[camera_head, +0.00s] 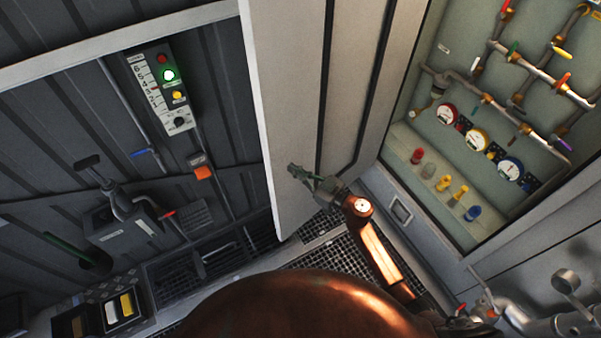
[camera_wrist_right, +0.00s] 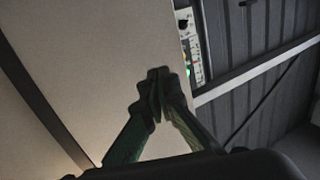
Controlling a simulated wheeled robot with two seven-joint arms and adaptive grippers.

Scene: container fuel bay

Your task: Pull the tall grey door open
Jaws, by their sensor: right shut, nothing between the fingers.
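The tall grey door (camera_head: 285,100) stands swung out from the wall, its free edge toward the left of the head view and its far side beside the valve cabinet. Its pale face also fills much of the right wrist view (camera_wrist_right: 95,60). My right gripper (camera_head: 298,172) is shut and empty in front of the door's face, near its lower free edge. In the right wrist view its fingertips (camera_wrist_right: 159,76) are together against the pale panel, near its right edge; I cannot tell whether they touch it. No handle shows. My left gripper is not in view.
An open cabinet (camera_head: 400,150) with pipes, gauges and coloured valves is at the right. A panel with lit buttons (camera_head: 160,90) hangs on the dark ribbed wall at the left. A nozzle unit (camera_head: 120,215) sits below it. Metal pipework (camera_head: 520,315) is at the lower right.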

